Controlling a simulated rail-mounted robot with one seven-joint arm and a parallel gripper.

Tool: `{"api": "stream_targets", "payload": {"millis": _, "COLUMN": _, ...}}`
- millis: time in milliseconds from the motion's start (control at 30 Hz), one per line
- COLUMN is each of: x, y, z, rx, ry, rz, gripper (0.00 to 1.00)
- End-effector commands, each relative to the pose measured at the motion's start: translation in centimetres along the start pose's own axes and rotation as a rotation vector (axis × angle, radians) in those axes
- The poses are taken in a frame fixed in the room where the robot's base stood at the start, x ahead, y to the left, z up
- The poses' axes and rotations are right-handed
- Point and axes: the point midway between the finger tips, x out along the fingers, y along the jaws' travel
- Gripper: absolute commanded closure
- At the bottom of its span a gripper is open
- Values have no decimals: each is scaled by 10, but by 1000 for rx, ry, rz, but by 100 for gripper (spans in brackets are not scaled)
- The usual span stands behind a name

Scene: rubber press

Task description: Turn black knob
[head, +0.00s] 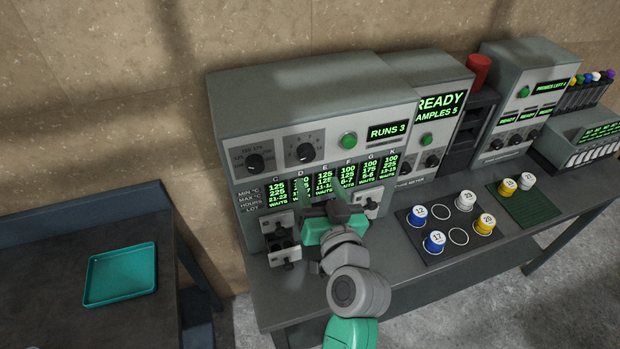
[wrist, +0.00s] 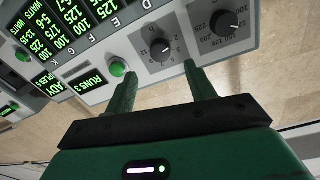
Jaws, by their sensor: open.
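Two black knobs sit on the front panel of the large grey press. The left one (head: 255,162) and the right one (head: 305,152) show in the head view; the right one (wrist: 160,50) and the left one (wrist: 224,22) also show in the wrist view, which is turned round. My gripper (head: 319,190) is in front of the press, below the right knob. In the wrist view its green fingers (wrist: 160,70) are apart with nothing between them. The right knob appears just beyond the gap between the fingertips, and I see no contact.
A green button (head: 348,140) and a RUNS 3 display (head: 388,131) are right of the knobs. Clamps (head: 283,242) jut out below the readouts. Numbered cups stand on a black mat (head: 452,256) at the right. A teal tray (head: 120,275) lies on the left table.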

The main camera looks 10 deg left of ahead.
Motion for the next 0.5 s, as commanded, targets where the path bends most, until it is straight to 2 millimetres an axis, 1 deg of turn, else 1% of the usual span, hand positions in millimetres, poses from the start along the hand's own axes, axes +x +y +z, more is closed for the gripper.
{"api": "stream_targets", "payload": {"millis": 33, "x": 0, "y": 2, "z": -1, "rx": -18, "ry": 1, "rz": 0, "gripper": 45}}
{"api": "stream_targets", "payload": {"millis": 167, "x": 5, "y": 1, "z": -4, "rx": -20, "ry": 0, "rz": -2, "gripper": 45}}
{"api": "stream_targets", "payload": {"millis": 267, "x": 21, "y": 0, "z": -5, "rx": -19, "ry": 0, "rz": -4, "gripper": 45}}
{"api": "stream_targets", "payload": {"millis": 400, "x": 49, "y": 0, "z": -5, "rx": -19, "ry": 0, "rz": -3, "gripper": 45}}
{"api": "stream_targets", "payload": {"millis": 500, "x": 64, "y": 0, "z": -4, "rx": -17, "ry": 0, "rz": -3, "gripper": 45}}
